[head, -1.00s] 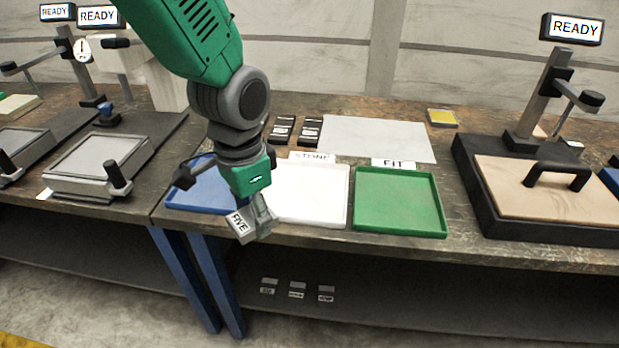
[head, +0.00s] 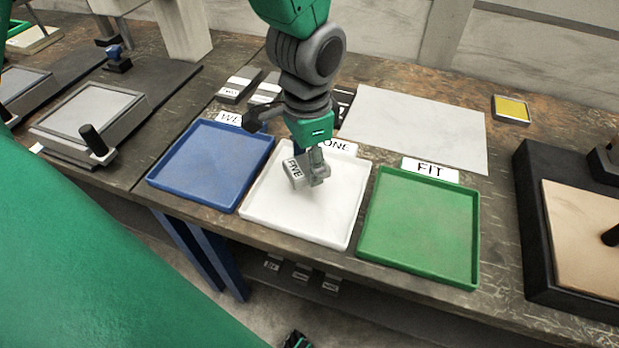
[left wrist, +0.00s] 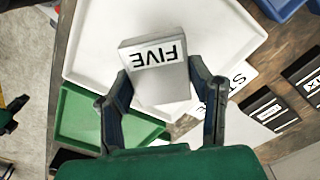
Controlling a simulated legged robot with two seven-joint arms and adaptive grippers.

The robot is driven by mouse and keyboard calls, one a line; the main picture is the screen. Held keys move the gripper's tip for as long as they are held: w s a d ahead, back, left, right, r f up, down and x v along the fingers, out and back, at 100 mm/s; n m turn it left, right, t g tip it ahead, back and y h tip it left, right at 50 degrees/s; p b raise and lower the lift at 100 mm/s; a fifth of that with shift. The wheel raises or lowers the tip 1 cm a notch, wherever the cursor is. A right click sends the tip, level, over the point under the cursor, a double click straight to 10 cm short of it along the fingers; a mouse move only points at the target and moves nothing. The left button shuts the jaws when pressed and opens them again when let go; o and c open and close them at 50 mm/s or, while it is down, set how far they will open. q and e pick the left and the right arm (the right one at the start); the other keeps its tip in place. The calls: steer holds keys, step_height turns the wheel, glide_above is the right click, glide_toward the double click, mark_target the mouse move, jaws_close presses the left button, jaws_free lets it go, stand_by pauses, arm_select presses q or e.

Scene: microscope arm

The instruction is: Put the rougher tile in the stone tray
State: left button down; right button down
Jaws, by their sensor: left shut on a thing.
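My left gripper (head: 314,165) is shut on a grey tile (head: 295,173) with a white end label reading FIVE. It holds the tile over the white tray (head: 262,207), whose partly hidden label reads STONE. In the left wrist view, the tile (left wrist: 165,80) sits between both fingers, with the white tray (left wrist: 97,45) behind it. I cannot tell from the head view how far the tile is above the tray floor. The tray looks empty. A small dark and green part at the bottom edge of the head view may be my right gripper (head: 297,341); its fingers are not clear.
An empty blue tray (head: 205,165) stands left of the white one. An empty green tray (head: 420,225) labelled FIT stands right. Behind are dark labelled blocks (head: 238,86), a pale sheet (head: 418,125) and a yellow pad (head: 511,108). A black-based stand (head: 545,235) is at right.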

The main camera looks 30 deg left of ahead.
mark_target(312, 190)
arm_select(q)
steer(key=shift+w+d+f, duration=0.1)
steer(key=shift+d+f, duration=0.4)
steer(key=shift+d, duration=0.15)
step_height(312, 190, down, 3)
steer(key=shift+d+b, duration=0.1)
steer(key=shift+b, duration=0.4)
steer(key=shift+a+f, duration=0.25)
steer(key=shift+a, duration=0.3)
steer(key=c, duration=0.7)
jaws_free()
steer(key=shift+a, duration=0.15)
steer(key=shift+c, duration=0.2)
steer(key=shift+d, duration=0.45)
steer(key=shift+d+r, duration=0.15)
steer(key=shift+r, duration=0.1)
steer(key=r+p, duration=0.1)
steer(key=r, duration=0.2)
steer(key=r+p, duration=0.1)
steer(key=r, duration=0.7)
steer(key=shift+a+p, duration=0.35)
steer(key=shift+p, duration=0.05)
steer(key=shift+d+r, duration=0.3)
steer(key=shift+r, duration=0.05)
arm_select(e)
steer(key=shift+d+r, duration=0.6)
steer(key=shift+r, duration=0.05)
